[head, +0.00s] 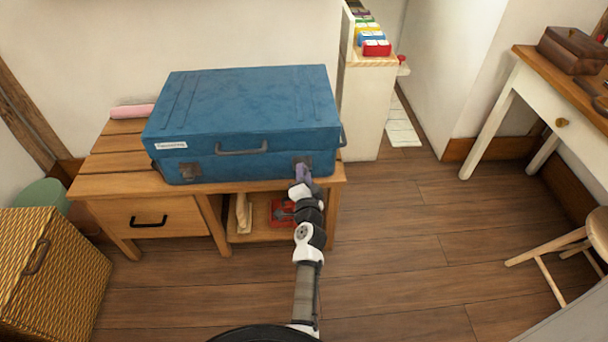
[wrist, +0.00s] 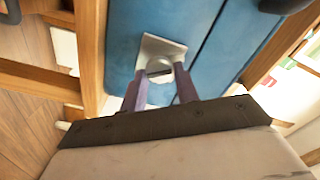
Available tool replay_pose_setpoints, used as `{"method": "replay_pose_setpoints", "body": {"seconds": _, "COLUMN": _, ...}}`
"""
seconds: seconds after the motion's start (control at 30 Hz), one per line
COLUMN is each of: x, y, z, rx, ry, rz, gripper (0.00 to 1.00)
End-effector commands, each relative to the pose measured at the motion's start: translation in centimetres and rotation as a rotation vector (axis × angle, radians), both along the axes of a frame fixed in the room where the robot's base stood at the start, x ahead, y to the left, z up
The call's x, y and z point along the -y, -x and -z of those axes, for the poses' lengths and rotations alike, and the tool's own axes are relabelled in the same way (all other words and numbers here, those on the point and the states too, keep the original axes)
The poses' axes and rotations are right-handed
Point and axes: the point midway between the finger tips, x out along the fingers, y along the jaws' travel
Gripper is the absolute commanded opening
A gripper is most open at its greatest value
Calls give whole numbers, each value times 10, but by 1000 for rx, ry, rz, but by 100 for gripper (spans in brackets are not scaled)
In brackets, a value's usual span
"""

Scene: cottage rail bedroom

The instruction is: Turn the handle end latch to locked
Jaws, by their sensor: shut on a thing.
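A closed blue suitcase (head: 245,105) lies flat on a wooden bench. Its front has a carry handle (head: 241,151), a left latch (head: 189,171) and a right latch (head: 301,161), the one nearer the side handle (head: 343,135). My gripper (head: 302,170) is at the right latch and partly covers it. In the wrist view, the latch's metal plate (wrist: 163,48) sits on the blue front, and the purple fingers of my gripper (wrist: 160,72) are shut on the latch's small turning piece, one finger on each side. The fingers hide part of that piece, so its exact angle is unclear.
The bench (head: 95,183) has a drawer and an open shelf with a red item (head: 283,212). A pink roll (head: 132,111) lies behind the suitcase. A wicker basket (head: 50,265) stands left, a desk (head: 525,85) and stool (head: 560,240) right. The floor between is clear.

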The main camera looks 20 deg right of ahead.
Motion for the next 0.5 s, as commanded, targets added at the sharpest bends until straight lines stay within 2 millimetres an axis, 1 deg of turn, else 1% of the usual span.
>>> {"method": "replay_pose_setpoints", "body": {"seconds": 0.03, "x": 1, "y": -1, "z": -2, "rx": 16, "ry": -42, "rz": 2, "gripper": 8}}
{"method": "replay_pose_setpoints", "body": {"seconds": 0.2, "x": 1, "y": -1, "z": -2, "rx": 59, "ry": -192, "rz": 2, "gripper": 8}}
{"method": "replay_pose_setpoints", "body": {"seconds": 0.5, "x": 1, "y": -1, "z": -2, "rx": 121, "ry": -403, "rz": 2, "gripper": 8}}
